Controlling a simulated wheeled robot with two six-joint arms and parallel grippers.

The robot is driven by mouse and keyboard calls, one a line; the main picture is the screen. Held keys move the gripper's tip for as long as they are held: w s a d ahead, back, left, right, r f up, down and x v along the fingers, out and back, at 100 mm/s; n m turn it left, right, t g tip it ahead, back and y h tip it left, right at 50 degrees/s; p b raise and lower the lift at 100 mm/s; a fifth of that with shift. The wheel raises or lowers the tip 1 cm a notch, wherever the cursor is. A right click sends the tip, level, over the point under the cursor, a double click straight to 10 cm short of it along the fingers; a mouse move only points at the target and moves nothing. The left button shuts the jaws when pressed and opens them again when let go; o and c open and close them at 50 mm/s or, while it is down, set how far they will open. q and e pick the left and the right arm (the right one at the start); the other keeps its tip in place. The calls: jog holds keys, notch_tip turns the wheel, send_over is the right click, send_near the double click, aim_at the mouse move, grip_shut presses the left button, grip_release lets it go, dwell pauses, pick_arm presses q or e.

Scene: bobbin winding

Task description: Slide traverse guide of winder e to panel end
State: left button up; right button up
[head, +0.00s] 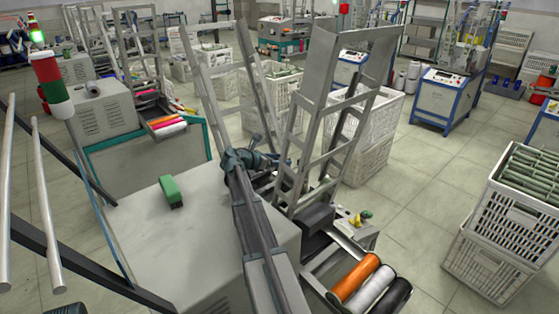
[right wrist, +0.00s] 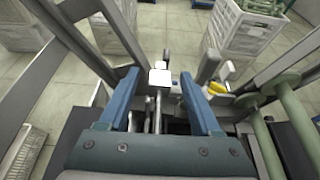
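My right gripper (head: 250,158) reaches up from the bottom of the head view to the base of the tall grey frame (head: 330,100) of the near winder. In the right wrist view its two blue fingers (right wrist: 160,75) are spread. A small white block (right wrist: 160,79), which looks like the traverse guide, sits between the fingertips on thin rods, with a gap on both sides. In the head view the arm and gripper hide this block. No label shows which winder is e. My left gripper is not in view.
Orange, white and black spools (head: 373,288) lie in a tray at the winder's front. A green block (head: 172,192) rests on the grey cabinet top (head: 145,225). A yellow part (right wrist: 217,88) and pale green rods (right wrist: 265,135) are right of the fingers. White crates (head: 510,215) stand right.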

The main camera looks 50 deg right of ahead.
jog(key=shift+a, duration=0.1)
jog(key=p+v, duration=0.5)
jog(key=v, duration=0.7)
jog(key=shift+w+a+r, duration=0.1)
jog(key=shift+a+r, duration=0.15)
jog(key=shift+r, duration=0.1)
jog(key=shift+a+r, duration=0.1)
jog(key=shift+a, duration=0.35)
